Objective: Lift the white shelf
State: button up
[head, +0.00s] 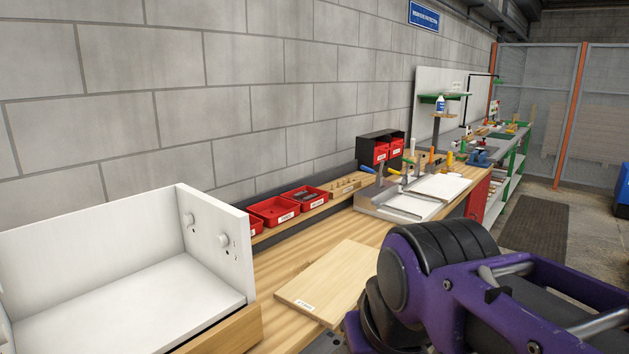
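A flat white board, which looks like the white shelf (443,187), lies on a grey metal tray (375,207) on the workbench, right of centre. A second pale sheet or surface shows just in front of it in the tray; I cannot tell whether it is separate. My purple and black arm fills the lower right of the head view. My gripper is not in view, so its fingers and anything in them are hidden.
An open white cabinet (213,235) with round pegs stands at left. A light wooden board (327,280) with a label lies on the bench (283,258). Red bins (274,211), a holed wooden block (348,186) and upright coloured-handled tools (432,160) line the wall side and tray.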

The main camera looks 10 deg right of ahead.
aim_at(443, 187)
jog(key=z, duration=1.05)
jog(key=i+l+u, duration=0.2)
jog(key=i+l, duration=0.8)
jog(key=i, duration=0.35)
jog(key=i+l+u, duration=0.25)
jog(key=i+l, duration=1.3)
jog(key=l, duration=0.15)
jog(key=i+l+u, duration=0.1)
jog(key=i+l, duration=0.35)
jog(key=l, duration=0.85)
jog(key=j, duration=0.3)
jog(key=i+u, duration=0.05)
